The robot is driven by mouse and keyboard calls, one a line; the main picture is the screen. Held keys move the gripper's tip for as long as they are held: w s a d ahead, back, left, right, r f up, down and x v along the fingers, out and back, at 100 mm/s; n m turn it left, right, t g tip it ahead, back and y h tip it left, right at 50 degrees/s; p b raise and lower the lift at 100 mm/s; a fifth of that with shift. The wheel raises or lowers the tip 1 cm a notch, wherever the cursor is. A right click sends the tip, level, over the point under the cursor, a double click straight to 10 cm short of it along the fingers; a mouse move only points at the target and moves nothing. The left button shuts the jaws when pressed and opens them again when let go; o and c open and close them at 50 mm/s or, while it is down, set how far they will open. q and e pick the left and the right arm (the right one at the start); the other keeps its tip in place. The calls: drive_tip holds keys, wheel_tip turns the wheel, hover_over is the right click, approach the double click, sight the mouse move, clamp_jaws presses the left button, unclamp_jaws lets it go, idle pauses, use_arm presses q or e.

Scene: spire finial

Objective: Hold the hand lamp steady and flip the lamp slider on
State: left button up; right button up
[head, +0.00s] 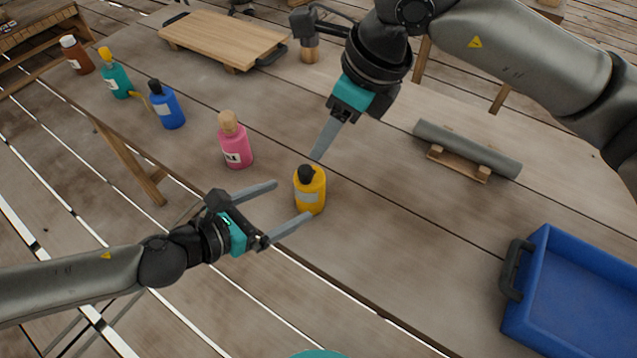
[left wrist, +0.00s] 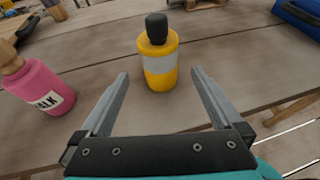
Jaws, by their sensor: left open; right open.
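A yellow bottle-shaped thing (head: 311,192) with a black top stands upright near the table's front edge. The left wrist view shows it too (left wrist: 158,68), with a pale band around it. No lamp slider can be made out on it, and I cannot tell whether it is the hand lamp. My left gripper (head: 293,200) is open and empty, its fingers pointing towards the yellow thing. In the left wrist view (left wrist: 160,76) that thing is between and just beyond the fingertips.
A pink bottle (head: 235,145) stands to the left, with blue (head: 167,108), teal (head: 117,80) and brown (head: 77,58) bottles beyond. A grey cylinder (head: 468,147) lies on a wooden cradle at right. A blue tray (head: 520,300) sits front right.

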sight(321, 185)
use_arm(q)
drive_tip(key=x, duration=1)
drive_tip(key=shift+w+d+f, duration=0.2)
drive_tip(key=shift+d+f, duration=0.05)
drive_tip(key=shift+c, duration=0.2)
